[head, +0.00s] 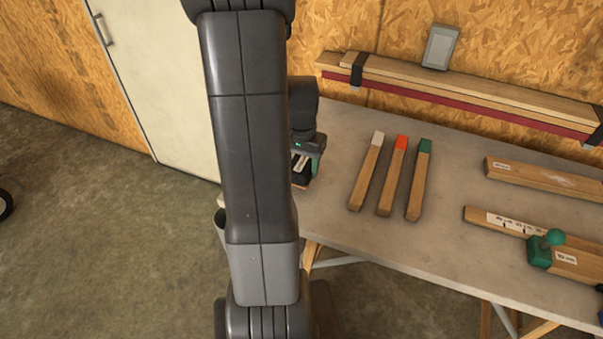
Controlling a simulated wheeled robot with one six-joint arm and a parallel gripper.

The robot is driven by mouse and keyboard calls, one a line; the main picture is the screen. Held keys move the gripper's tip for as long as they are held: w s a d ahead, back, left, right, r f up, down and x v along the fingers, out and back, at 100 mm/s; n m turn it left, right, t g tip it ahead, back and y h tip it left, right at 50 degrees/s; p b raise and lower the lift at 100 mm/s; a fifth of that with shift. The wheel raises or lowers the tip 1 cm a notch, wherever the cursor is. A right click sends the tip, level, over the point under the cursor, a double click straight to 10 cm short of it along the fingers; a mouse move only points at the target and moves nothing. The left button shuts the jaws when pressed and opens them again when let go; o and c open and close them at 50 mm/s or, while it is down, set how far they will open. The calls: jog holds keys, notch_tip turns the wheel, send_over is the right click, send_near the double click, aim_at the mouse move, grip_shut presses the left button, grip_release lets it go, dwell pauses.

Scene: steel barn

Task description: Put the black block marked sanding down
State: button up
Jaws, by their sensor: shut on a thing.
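The black block (300,181) is partly in view just right of my arm, at the left end of the grey table (340,225). A pale label shows on it, too small to read. My gripper (305,165) is shut on the block from above. My arm hides the left part of both the gripper and the block. I cannot tell whether the block touches the table top.
Three wooden sticks with white (377,139), orange (400,142) and green (425,146) ends lie right of the gripper. Labelled wooden boards (545,180) and a green-knobbed tool (541,250) lie further right. Boards (450,85) hang on the back wall.

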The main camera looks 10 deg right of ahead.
aim_at(301, 163)
jog(key=shift+f, duration=1.65)
jog(key=shift+f, duration=0.1)
jog(key=shift+f, duration=0.15)
jog(key=o, duration=1)
jog(key=shift+c, duration=0.2)
notch_tip(301, 163, up, 12)
jog(key=shift+r, duration=0.25)
